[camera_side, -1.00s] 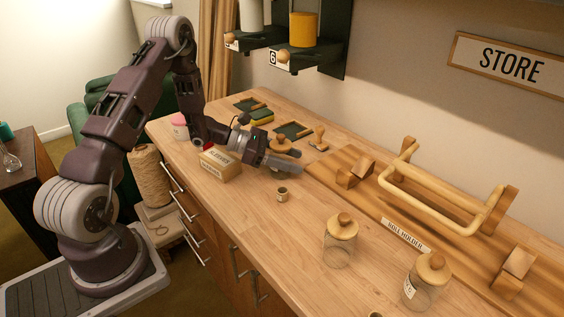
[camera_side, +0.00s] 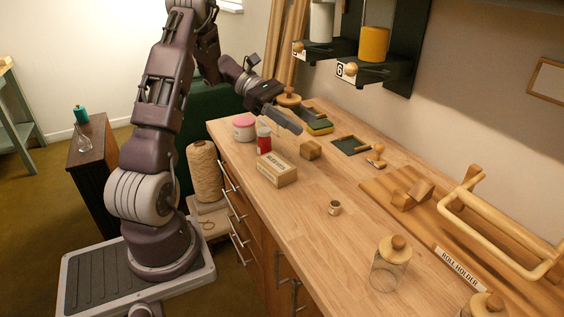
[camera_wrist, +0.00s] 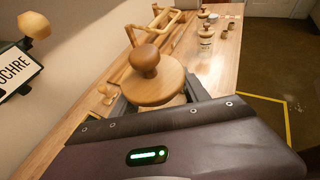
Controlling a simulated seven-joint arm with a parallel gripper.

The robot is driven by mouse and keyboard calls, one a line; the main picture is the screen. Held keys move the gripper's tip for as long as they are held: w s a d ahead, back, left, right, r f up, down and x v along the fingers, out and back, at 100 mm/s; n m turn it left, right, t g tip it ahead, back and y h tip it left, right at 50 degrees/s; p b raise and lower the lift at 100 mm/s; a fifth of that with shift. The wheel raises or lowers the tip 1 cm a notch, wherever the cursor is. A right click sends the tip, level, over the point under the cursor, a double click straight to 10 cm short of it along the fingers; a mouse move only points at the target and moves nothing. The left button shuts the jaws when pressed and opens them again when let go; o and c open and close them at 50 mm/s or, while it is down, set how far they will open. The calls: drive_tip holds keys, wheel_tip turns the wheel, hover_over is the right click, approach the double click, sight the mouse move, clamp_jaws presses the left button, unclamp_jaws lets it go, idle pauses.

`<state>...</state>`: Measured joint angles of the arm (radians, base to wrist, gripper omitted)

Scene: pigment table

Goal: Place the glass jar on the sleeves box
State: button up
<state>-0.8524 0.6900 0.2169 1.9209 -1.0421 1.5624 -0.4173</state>
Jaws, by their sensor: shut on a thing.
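My gripper (camera_side: 288,118) is raised above the far part of the bench, behind and above the sleeves box. It is shut on the glass jar, whose round wooden lid with a knob (camera_side: 288,97) shows above the fingers. In the wrist view the lid (camera_wrist: 152,84) sits between the fingers; the glass body is mostly hidden. The sleeves box (camera_side: 277,170), a small tan box with a label on its front, sits on the bench near its front edge. Its top looks bare. The jar is apart from it.
A red jar (camera_side: 263,140) and a pink-lidded jar (camera_side: 244,128) stand beyond the box. The roll holder (camera_side: 450,254) lies along the wall side.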

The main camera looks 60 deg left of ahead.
drive_tip(key=shift+s+a+f, duration=0.2)
drive_tip(key=shift+s+f, duration=0.3)
drive_tip(key=shift+s+a+f, duration=0.15)
drive_tip(key=shift+s+f, duration=0.3)
drive_tip(key=shift+s, duration=0.05)
wheel_tip(320, 180, down, 8)
drive_tip(key=shift+r, duration=0.1)
drive_tip(key=o, duration=1.6)
drive_tip(key=shift+f, duration=0.2)
